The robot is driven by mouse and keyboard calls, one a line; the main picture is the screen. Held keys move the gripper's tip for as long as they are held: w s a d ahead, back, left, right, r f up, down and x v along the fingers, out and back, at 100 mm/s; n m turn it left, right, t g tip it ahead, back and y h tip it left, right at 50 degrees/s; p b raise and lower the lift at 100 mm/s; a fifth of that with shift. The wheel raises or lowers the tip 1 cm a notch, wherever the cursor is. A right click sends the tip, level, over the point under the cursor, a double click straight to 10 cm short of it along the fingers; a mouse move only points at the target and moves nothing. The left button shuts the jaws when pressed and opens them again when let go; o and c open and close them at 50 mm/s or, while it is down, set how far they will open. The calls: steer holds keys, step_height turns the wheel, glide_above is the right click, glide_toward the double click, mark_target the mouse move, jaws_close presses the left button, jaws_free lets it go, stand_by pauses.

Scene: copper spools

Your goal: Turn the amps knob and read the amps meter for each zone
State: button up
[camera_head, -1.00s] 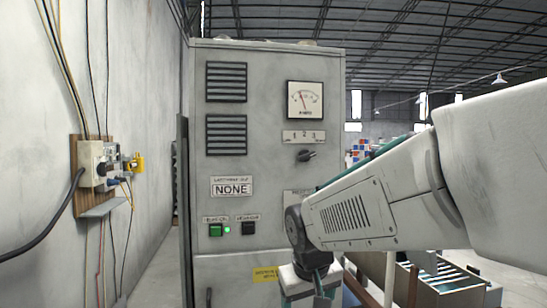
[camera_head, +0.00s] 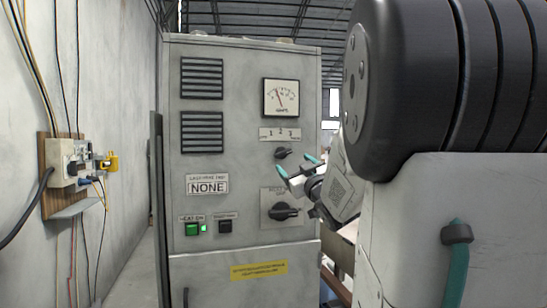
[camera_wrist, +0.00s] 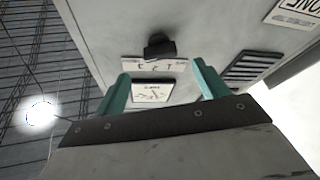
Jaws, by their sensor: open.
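The amps meter (camera_head: 281,98) is a square white dial with a dark needle on the upper right of the grey cabinet. Below it is a label plate numbered 1, 2, 3 (camera_head: 280,134), then the small black amps knob (camera_head: 283,153). My gripper (camera_head: 297,165) has two teal fingers, open and empty, just below and right of this knob. In the wrist view the knob (camera_wrist: 159,47) is ahead, roughly centred between the open fingers (camera_wrist: 160,85) and apart from them. The meter (camera_wrist: 152,91) also shows there, upside down and partly hidden by my gripper.
A larger black rotary switch (camera_head: 285,211) sits lower on the cabinet (camera_head: 240,170). A lit green button (camera_head: 193,229) and a black button (camera_head: 225,226) are lower left. A wall socket board (camera_head: 70,165) with cables is at the left.

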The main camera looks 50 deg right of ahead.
mark_target(285, 155)
steer(key=x, duration=0.7)
steer(key=shift+w+d, duration=0.1)
steer(key=c, duration=1)
